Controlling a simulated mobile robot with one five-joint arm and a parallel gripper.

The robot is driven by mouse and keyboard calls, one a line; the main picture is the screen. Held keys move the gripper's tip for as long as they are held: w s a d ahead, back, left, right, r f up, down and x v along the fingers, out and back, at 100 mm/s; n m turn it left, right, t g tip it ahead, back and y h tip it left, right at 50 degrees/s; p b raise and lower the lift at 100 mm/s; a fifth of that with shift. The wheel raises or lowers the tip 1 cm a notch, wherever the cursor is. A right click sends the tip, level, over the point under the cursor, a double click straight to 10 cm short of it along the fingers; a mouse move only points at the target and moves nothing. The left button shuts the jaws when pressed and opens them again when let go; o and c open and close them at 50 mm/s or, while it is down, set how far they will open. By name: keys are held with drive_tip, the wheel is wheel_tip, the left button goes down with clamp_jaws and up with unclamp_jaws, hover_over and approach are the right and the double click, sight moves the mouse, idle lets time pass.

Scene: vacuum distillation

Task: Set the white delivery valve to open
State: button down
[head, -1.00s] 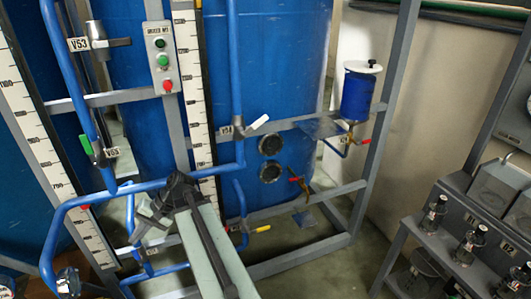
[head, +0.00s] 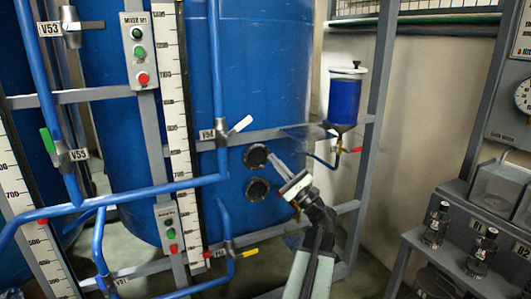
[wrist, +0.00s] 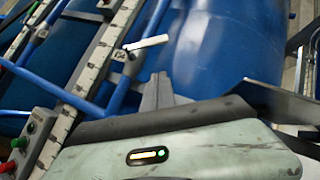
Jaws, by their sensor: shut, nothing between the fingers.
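The valve with the white handle (head: 240,124) sits on a vertical blue pipe beside a label that seems to read V54, in front of the blue tank. Its handle slants up to the right. In the wrist view the white handle (wrist: 147,42) lies beyond my fingers, a little to the left and above them. My gripper (head: 273,156) is shut and empty, right of and below the white handle in the head view and apart from it. My fingers (wrist: 159,80) also show close together in the wrist view.
A yellow-handled valve (head: 249,253) and a green-handled valve (head: 47,140) sit on other blue pipes. Two round black ports (head: 256,156) are on the tank near my gripper. A blue vessel (head: 344,100) hangs at the right, and a grey frame rail crosses the tank.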

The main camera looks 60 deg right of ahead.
sight(238, 128)
drive_tip(key=s+a+r+p+x, duration=0.1)
drive_tip(key=p+x, duration=0.6)
drive_tip(key=x, duration=0.4)
drive_tip(key=shift+a+r+p, duration=0.3)
drive_tip(key=shift+a+r, duration=0.15)
drive_tip(key=shift+a, duration=0.15)
drive_tip(key=shift+w, duration=0.1)
